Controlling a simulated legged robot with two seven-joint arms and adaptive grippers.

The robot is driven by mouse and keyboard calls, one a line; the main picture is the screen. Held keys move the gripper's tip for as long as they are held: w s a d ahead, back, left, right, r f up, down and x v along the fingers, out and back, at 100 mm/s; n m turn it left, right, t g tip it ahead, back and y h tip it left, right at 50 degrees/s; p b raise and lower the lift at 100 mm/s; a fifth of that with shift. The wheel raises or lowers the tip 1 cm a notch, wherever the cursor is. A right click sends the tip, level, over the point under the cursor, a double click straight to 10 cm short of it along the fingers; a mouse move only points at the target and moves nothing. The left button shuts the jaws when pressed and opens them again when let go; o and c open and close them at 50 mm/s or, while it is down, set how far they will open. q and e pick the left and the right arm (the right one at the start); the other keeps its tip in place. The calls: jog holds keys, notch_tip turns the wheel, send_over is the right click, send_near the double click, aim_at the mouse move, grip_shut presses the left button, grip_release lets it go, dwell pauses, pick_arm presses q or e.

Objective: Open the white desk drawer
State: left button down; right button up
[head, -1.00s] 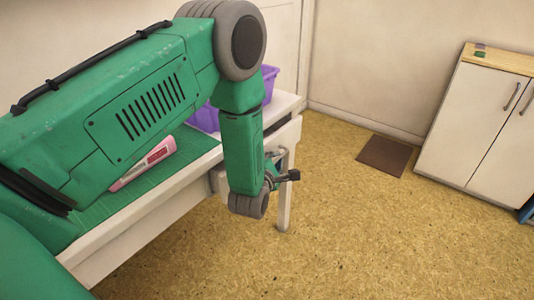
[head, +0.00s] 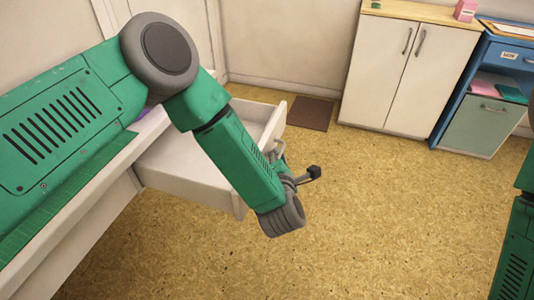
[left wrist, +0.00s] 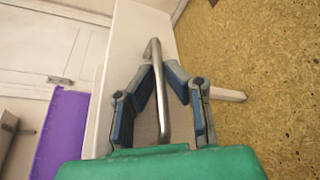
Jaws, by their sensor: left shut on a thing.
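The white desk drawer (head: 185,170) stands pulled out from the white desk (head: 75,235), and its inside shows in the head view. My left gripper (head: 279,156) is at the drawer's front, partly hidden behind my own forearm. In the left wrist view the metal bar handle (left wrist: 154,52) runs between the two blue-grey fingers of my left gripper (left wrist: 160,70), which is shut on it. The white drawer front (left wrist: 128,50) lies behind the handle. My right gripper is out of view; only part of the right arm shows at the right edge.
A white two-door cabinet (head: 408,75) and a blue cabinet (head: 455,85) stand along the back wall. A brown mat (head: 310,113) lies on the floor. A purple bin (left wrist: 62,135) shows in the left wrist view. The floor in front of the drawer is clear.

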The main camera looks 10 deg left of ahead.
pick_arm(q)
jog(key=shift+s+d+f, duration=0.1)
jog(key=shift+f, duration=0.1)
jog(key=c, duration=1.9)
grip_release()
jog(key=shift+r, duration=0.1)
jog(key=v, duration=1.2)
